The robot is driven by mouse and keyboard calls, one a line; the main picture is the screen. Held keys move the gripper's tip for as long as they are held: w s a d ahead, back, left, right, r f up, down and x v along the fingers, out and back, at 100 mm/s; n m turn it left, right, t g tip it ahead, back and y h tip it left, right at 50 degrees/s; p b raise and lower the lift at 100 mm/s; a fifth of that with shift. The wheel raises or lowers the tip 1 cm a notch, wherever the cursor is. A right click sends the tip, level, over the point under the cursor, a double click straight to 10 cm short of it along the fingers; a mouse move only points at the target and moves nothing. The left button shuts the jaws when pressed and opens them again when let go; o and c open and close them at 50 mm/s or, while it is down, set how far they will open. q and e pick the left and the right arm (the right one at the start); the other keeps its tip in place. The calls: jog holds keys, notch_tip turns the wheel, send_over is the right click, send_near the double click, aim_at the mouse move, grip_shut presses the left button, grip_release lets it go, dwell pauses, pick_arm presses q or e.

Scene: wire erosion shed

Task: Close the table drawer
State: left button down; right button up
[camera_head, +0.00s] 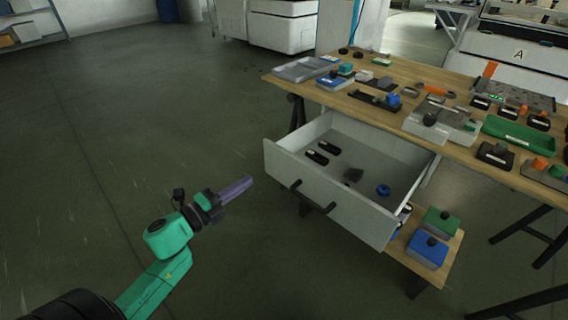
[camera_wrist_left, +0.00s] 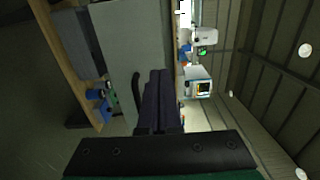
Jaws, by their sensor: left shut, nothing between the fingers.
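The table drawer (camera_head: 325,212) is light grey with a dark bar handle (camera_head: 313,197) and stands pulled well out from under the wooden table (camera_head: 385,103). Inside it lie several small dark items and a blue ring (camera_head: 383,190). My left gripper (camera_head: 248,181) is shut and empty, with purple fingers, in front and to the left of the drawer's front panel, apart from it in the head view. In the left wrist view the shut fingers (camera_wrist_left: 157,85) point toward the grey drawer front (camera_wrist_left: 125,50), with the dark handle (camera_wrist_left: 137,95) beside them. My right gripper is not in view.
The tabletop holds many tools, a grey tray (camera_head: 305,69) and a green tray (camera_head: 518,134). A low shelf below the drawer carries a blue block (camera_head: 427,250) and a green block (camera_head: 441,222). The floor to the left is clear.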

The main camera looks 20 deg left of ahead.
aim_at(285, 155)
pick_arm(q)
jog(key=b+x, duration=0.1)
jog(key=x, duration=1.1)
jog(key=shift+w+a, duration=0.1)
jog(key=shift+w, duration=0.25)
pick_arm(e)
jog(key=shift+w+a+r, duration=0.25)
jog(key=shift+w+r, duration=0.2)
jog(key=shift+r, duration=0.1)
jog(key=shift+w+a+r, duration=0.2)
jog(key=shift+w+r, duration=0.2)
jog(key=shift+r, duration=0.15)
pick_arm(q)
jog(key=shift+w, duration=0.1)
